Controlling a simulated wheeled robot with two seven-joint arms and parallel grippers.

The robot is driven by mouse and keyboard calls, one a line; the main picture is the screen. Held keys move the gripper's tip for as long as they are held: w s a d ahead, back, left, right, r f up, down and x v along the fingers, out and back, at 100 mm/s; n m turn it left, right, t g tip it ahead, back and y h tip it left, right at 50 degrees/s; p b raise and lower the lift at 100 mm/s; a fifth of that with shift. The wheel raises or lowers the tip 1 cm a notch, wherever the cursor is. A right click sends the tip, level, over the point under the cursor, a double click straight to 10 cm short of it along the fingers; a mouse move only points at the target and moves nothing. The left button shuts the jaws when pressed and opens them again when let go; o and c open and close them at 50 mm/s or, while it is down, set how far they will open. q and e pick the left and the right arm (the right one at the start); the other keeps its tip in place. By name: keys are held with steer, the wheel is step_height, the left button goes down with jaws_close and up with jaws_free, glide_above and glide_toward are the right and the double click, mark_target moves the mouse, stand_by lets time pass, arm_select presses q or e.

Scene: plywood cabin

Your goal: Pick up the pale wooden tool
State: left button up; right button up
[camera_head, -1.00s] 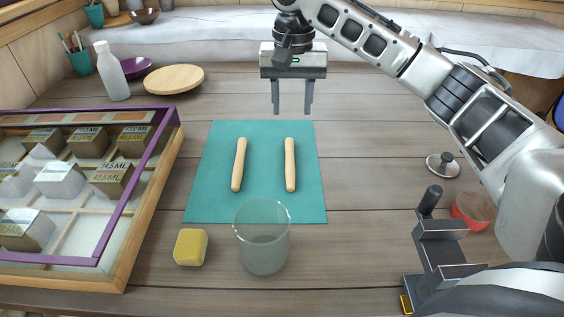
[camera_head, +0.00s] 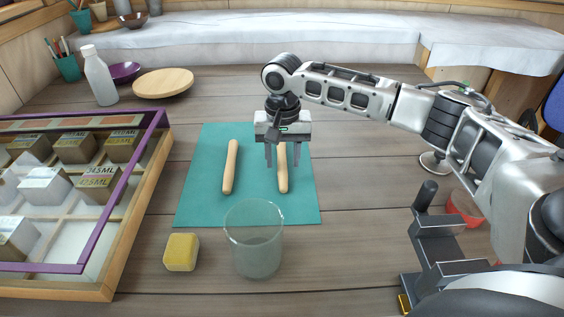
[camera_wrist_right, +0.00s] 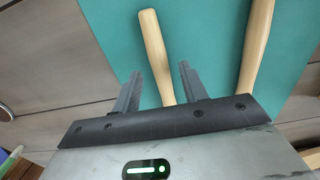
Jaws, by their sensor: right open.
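Two pale wooden tools, like tapered rods, lie side by side on a teal mat (camera_head: 205,200). The left one (camera_head: 230,168) is uncovered. The right one (camera_head: 283,181) is partly hidden by my right gripper (camera_head: 283,163), which points down over it, open and empty. In the right wrist view, the open fingers of the right gripper (camera_wrist_right: 158,84) stand either side of the near end of one wooden tool (camera_wrist_right: 156,55). The other wooden tool (camera_wrist_right: 257,45) lies outside the fingers to the right. My left gripper is not in view.
A clear glass (camera_head: 255,240) and a yellow block (camera_head: 181,252) stand near the mat's front edge. A purple-framed tray (camera_head: 150,160) of labelled blocks fills the left. A dark angular fixture (camera_head: 438,240) stands right.

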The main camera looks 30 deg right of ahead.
steer(key=shift+f, duration=0.9)
jaws_close()
steer(key=shift+r, duration=0.2)
